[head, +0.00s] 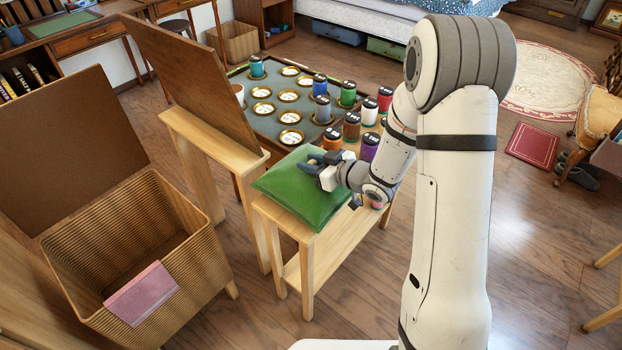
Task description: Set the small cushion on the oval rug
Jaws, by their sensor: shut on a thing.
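The small cushion (298,192) is green and square, at the top of a light wooden stand near the middle of the view. My gripper (318,164) reaches in from the right and is shut on the cushion's upper side. My wrist hides a little of the cushion's right side. I cannot tell whether the cushion rests on the stand or is just above it. The oval rug (540,80) is pale with a patterned border and lies on the floor at the far right, well away from my gripper. My arm covers part of its left side.
A dark tray table with several coloured cans (322,108) stands behind the cushion. An open wicker hamper (200,262) with a pink cloth is at the left. A red mat (535,144), slippers (578,166) and a chair (600,112) are near the rug. Wooden floor at the right is mostly clear.

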